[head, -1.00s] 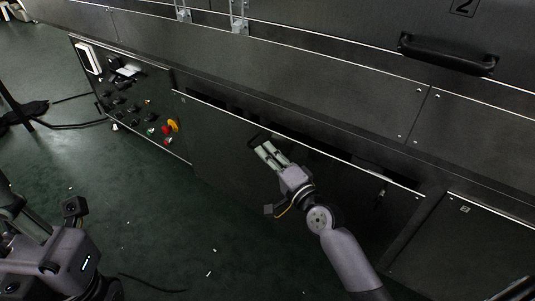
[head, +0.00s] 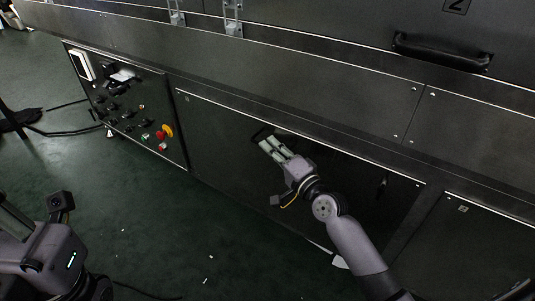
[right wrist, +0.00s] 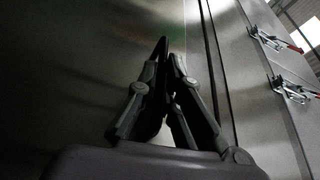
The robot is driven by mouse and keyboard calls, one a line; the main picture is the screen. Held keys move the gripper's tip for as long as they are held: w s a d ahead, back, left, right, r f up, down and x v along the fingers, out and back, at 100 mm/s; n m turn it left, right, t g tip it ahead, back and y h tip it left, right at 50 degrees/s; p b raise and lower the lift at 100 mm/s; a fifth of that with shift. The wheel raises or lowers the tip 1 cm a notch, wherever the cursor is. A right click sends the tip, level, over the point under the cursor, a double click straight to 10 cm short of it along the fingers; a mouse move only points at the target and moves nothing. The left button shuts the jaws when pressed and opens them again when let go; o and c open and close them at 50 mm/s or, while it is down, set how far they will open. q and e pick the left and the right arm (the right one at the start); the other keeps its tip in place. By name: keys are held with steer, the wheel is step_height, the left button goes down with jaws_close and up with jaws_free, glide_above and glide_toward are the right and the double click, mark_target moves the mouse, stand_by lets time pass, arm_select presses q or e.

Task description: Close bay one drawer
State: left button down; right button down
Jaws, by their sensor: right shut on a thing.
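The drawer (head: 230,170) has a wide dark front panel low on the machine in the head view. Its top edge now lies close along the machine body, with no dark opening visible behind it; whether it is fully flush I cannot tell. My right gripper (head: 266,142) is at the upper middle of this front, shut on the dark drawer handle (head: 257,131). In the right wrist view its fingers (right wrist: 163,55) come together in front of a dark metal panel; the handle is hard to make out there. My left gripper (head: 12,215) is partly cut off at the lower left, away from the drawer.
A control panel (head: 120,105) with red and yellow buttons is left of the drawer. A closed lower panel (head: 470,235) is to its right. A door handle (head: 440,52) is above, near a "2" label. The green floor (head: 200,235) in front is mostly clear.

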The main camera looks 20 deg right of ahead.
steer(key=c, duration=2.2)
jaws_free()
steer(key=shift+d, duration=0.25)
steer(key=o, duration=0.5)
steer(key=shift+w, duration=0.1)
steer(key=shift+s+f, duration=0.1)
steer(key=shift+s, duration=0.35)
steer(key=v, duration=1.1)
steer(key=shift+s, duration=0.1)
